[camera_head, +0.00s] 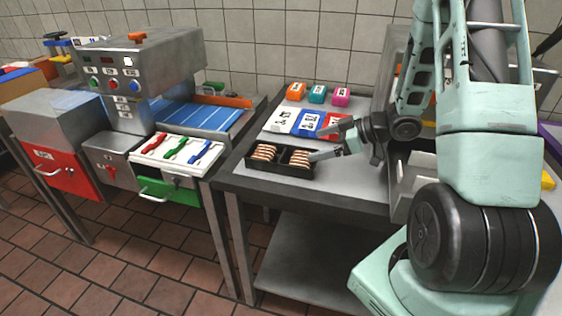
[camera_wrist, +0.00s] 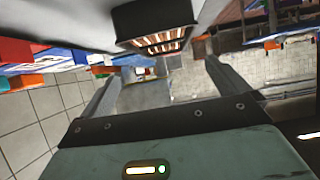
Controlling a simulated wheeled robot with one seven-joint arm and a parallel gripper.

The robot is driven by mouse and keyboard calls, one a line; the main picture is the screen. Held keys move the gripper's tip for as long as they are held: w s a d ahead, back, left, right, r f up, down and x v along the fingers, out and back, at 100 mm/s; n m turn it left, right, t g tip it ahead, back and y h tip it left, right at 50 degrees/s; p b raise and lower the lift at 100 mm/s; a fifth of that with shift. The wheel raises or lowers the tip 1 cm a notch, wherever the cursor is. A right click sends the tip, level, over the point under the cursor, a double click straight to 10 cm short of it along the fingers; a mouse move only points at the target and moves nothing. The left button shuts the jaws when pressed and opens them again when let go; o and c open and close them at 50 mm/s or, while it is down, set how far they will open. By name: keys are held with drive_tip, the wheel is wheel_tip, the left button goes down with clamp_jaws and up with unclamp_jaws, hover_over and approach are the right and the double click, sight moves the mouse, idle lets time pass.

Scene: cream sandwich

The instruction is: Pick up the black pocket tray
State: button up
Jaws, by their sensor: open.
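The black pocket tray (camera_head: 281,169) sits on the metal table near its front left corner. It has two pockets with brown and cream sandwich pieces in them. My gripper (camera_head: 319,141) is to the right of the tray, with its fingers pointing left and spread apart. The near finger looks close to the tray's right end; I cannot tell whether it touches. In the wrist view the tray (camera_wrist: 153,27) is at the top middle, ahead of my open gripper (camera_wrist: 152,75), and nothing is between the fingers.
Orange, teal and pink blocks (camera_head: 316,94) and white, blue and red cards (camera_head: 308,122) lie behind the tray. A machine with a blue belt (camera_head: 205,117) and a panel with red, green and blue handles (camera_head: 180,150) stand left. The table's front edge (camera_head: 300,196) is close to the tray.

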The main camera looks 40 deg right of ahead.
approach(274, 156)
drive_tip(key=shift+x, duration=0.85)
drive_tip(key=shift+p+x, duration=0.6)
drive_tip(key=shift+x, duration=2.15)
drive_tip(key=shift+s, duration=0.1)
drive_tip(key=c, duration=0.8)
